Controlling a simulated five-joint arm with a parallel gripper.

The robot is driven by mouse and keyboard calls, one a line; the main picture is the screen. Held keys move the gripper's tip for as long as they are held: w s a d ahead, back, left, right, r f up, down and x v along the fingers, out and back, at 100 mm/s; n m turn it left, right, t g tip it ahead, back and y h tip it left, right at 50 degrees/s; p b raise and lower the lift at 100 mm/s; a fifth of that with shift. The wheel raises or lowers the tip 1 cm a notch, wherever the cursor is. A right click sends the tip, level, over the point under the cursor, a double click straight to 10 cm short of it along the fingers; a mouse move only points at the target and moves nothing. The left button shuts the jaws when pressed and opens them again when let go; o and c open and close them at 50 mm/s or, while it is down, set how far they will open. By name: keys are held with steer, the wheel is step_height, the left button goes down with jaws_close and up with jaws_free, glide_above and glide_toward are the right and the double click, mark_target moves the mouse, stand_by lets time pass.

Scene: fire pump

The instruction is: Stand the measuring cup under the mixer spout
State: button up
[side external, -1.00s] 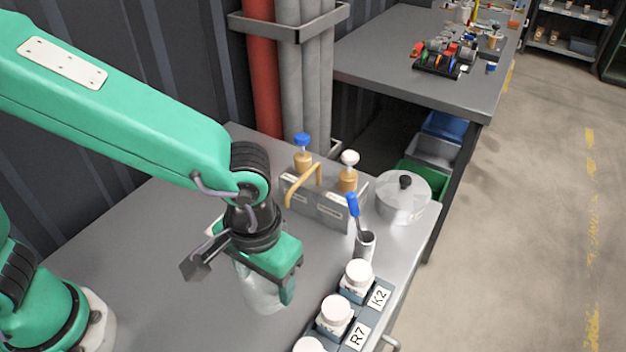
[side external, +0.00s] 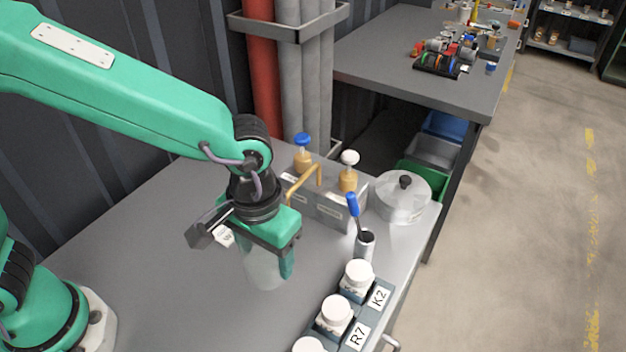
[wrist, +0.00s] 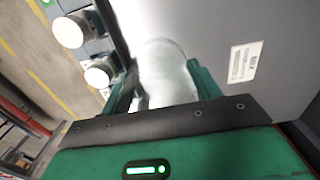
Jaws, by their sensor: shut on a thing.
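The clear measuring cup (side external: 263,269) is between the fingers of my gripper (side external: 268,262), low over the grey bench. My gripper is shut on it. In the wrist view the cup (wrist: 165,72) shows between the two green fingers of my gripper (wrist: 160,85). I cannot tell whether the cup's base touches the bench. The mixer (side external: 318,202) is a grey box with a curved brass spout (side external: 304,184) and two valves, one with a blue knob (side external: 302,139) and one with a white knob (side external: 349,157). The spout is behind my gripper and to its right.
A lidded clear pot (side external: 403,198) stands right of the mixer. A small metal holder (side external: 365,244) with a blue-handled tool stands in front of it. White-capped jars (side external: 335,311) sit in a labelled rack at the bench's right edge. A white label (wrist: 245,62) lies on the bench.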

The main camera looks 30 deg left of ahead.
steer(key=w+a+r, duration=0.2)
steer(key=w+a, duration=0.2)
steer(key=a, duration=0.4)
steer(key=w+a+r, duration=0.2)
steer(key=w+a, duration=0.3)
steer(key=a, duration=0.4)
steer(key=w+a+r, duration=0.2)
steer(key=w+a, duration=0.2)
steer(key=a, duration=0.4)
steer(key=shift+w+a, duration=0.25)
steer(key=shift+w, duration=0.05)
steer(key=shift+r, duration=0.1)
steer(key=s+d+f+m, duration=0.3)
steer(key=s+d+m, duration=0.65)
steer(key=d, duration=0.45)
steer(key=s+d+f+m, duration=0.1)
steer(key=s+d+m, duration=0.2)
steer(key=s, duration=0.4)
steer(key=s+d+f+m, duration=0.1)
steer(key=s+d+m, duration=0.2)
steer(key=s+m, duration=0.2)
steer(key=shift+s+d+f, duration=0.25)
steer(key=shift+s+f, duration=0.1)
steer(key=shift+s, duration=0.6)
steer(key=shift+m, duration=0.25)
